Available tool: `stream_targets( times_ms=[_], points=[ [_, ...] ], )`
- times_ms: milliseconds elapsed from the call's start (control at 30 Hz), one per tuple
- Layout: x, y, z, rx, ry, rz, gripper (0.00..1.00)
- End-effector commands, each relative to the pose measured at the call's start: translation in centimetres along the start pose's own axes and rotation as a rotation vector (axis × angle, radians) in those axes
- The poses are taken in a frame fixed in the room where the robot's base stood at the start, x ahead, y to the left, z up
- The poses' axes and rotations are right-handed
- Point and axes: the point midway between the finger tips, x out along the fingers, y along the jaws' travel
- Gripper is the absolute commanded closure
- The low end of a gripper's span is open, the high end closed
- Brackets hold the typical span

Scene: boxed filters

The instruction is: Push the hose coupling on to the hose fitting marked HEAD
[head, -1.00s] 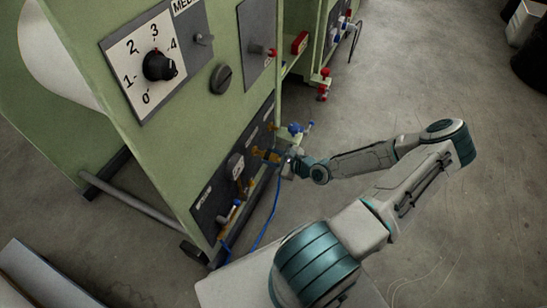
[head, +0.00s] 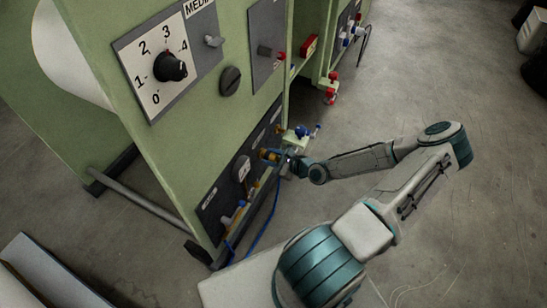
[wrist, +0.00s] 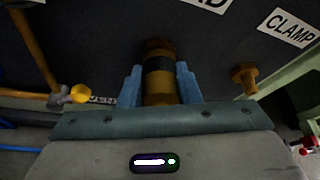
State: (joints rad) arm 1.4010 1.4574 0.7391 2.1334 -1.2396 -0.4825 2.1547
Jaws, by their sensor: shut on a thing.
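My gripper (wrist: 158,76) has its two blue fingers shut on the hose coupling (wrist: 158,91), a brass piece with a dark band, held from both sides in the wrist view. The coupling points at the dark panel (wrist: 100,40), below a white label ending in D (wrist: 208,3), cut off by the frame edge. The HEAD fitting is not clearly told apart from the coupling, so I cannot tell whether they touch or overlap. In the head view, my gripper (head: 277,157) is close against the lower panel; the print there is too small to read.
A brass fitting (wrist: 245,78) under the CLAMP label stands to the right. A yellow-ended valve lever (wrist: 76,95) and orange pipe (wrist: 35,50) are to the left. A blue hose (head: 265,222) hangs below my gripper.

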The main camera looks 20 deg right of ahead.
Motion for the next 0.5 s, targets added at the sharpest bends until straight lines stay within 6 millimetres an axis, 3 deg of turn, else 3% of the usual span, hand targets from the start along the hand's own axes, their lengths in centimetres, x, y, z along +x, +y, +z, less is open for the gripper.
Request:
stream_targets(
  times_ms=[233, 267, 333, 500],
  points=[
    [0.49, -0.01, 0.25, 0.0, -0.001, 0.0, 0.96],
    [0.48, -0.02, 0.24, 0.0, -0.001, -0.001, 0.64],
    [0.48, -0.02, 0.23, 0.0, -0.001, -0.001, 0.45],
    [0.46, -0.01, 0.21, 0.0, 0.0, 0.0, 0.44]
  ],
)
